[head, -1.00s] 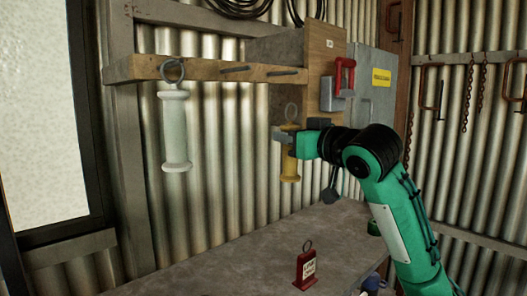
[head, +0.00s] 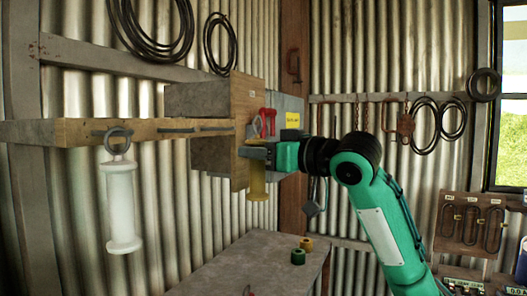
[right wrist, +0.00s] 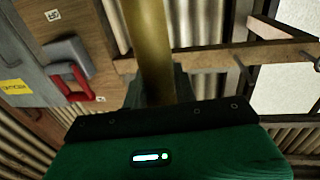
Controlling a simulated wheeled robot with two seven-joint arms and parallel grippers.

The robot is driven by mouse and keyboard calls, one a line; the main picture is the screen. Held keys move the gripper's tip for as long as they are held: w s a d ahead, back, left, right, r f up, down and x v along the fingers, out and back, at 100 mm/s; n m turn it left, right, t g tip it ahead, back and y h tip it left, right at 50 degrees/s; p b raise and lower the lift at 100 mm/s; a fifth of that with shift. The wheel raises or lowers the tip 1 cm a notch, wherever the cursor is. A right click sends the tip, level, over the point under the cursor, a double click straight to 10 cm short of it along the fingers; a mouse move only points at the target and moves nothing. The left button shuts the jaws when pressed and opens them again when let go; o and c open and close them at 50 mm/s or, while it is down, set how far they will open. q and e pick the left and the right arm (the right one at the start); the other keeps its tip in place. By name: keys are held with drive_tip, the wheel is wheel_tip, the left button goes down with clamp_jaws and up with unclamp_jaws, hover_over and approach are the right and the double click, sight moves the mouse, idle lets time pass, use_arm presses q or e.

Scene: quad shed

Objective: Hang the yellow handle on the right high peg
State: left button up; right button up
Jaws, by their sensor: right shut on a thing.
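The yellow handle (head: 257,182) hangs upright in my right gripper (head: 256,152), which is shut on it near its top. Its ring stands above the fingers, in front of the wooden board's right edge. The right high peg (head: 215,128) sticks out of the wooden rail, to the left of the ring and at about its height in the picture. The handle is apart from the peg. The yellow handle also shows in the right wrist view (right wrist: 147,35), between the fingers; its ring is out of that view. My left gripper is not in view.
A white handle (head: 121,208) hangs by its ring on the rail's left peg. The middle peg (head: 177,130) is bare. The upright wooden board (head: 243,105) and a red-handled switch (head: 264,122) are close to my right gripper. A grey bench (head: 245,262) lies below.

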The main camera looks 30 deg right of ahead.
drive_tip(key=shift+x, duration=0.75)
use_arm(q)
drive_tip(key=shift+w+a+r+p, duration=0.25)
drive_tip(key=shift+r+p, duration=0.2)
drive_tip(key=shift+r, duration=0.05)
use_arm(e)
drive_tip(key=w+a+f, duration=0.1)
drive_tip(key=w+a, duration=0.2)
drive_tip(key=w, duration=0.2)
drive_tip(key=shift+w+a+f, duration=0.2)
drive_tip(key=shift+w+a, duration=0.05)
drive_tip(key=o, duration=1.1)
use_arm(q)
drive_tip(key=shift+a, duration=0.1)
use_arm(e)
drive_tip(key=shift+f, duration=0.1)
